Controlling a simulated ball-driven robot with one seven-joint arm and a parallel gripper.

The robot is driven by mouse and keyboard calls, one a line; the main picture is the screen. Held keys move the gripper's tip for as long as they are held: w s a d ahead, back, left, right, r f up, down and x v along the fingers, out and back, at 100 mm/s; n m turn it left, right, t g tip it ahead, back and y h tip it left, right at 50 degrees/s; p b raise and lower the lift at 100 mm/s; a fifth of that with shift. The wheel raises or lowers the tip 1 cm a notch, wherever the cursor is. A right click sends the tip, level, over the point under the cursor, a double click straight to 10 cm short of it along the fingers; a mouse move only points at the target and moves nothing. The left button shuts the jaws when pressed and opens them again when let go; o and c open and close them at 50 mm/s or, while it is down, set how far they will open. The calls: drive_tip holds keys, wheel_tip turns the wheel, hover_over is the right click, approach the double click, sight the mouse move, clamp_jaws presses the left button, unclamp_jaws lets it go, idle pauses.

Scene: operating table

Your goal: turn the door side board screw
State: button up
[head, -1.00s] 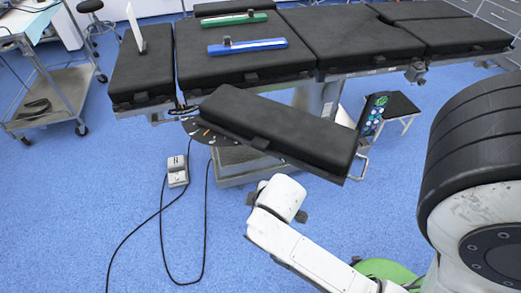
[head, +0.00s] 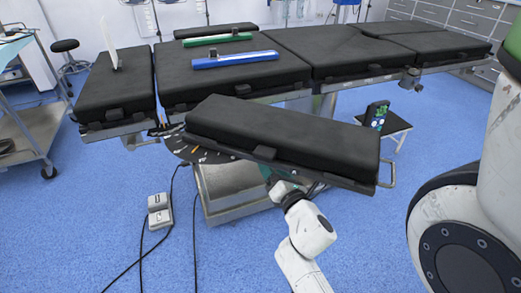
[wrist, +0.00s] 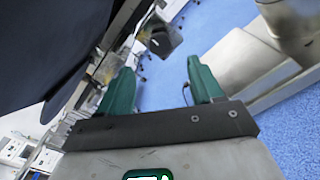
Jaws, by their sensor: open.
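A black padded side board (head: 285,135) sticks out toward me from the operating table, with a metal rail handle at its right end. My gripper (head: 270,180) is under the board's near edge and mostly hidden there by the board and my wrist. In the wrist view my gripper (wrist: 162,84) shows two green fingers spread apart with nothing between them. A dark knob (wrist: 162,36) on a metal fitting stands beyond the fingertips, apart from them. It looks like the screw, but I cannot tell for sure. The board's dark underside (wrist: 50,45) fills the upper left.
The operating table's black pads (head: 200,75) lie behind, with a blue bar (head: 235,60) and a green bar (head: 217,39) on top. A foot pedal (head: 160,212) with cables is on the floor at left. A trolley (head: 30,130) stands far left.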

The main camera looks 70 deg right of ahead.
drive_tip(key=x, duration=1)
drive_tip(key=shift+p, duration=0.3)
drive_tip(key=c, duration=1.1)
drive_tip(key=shift+o, duration=0.2)
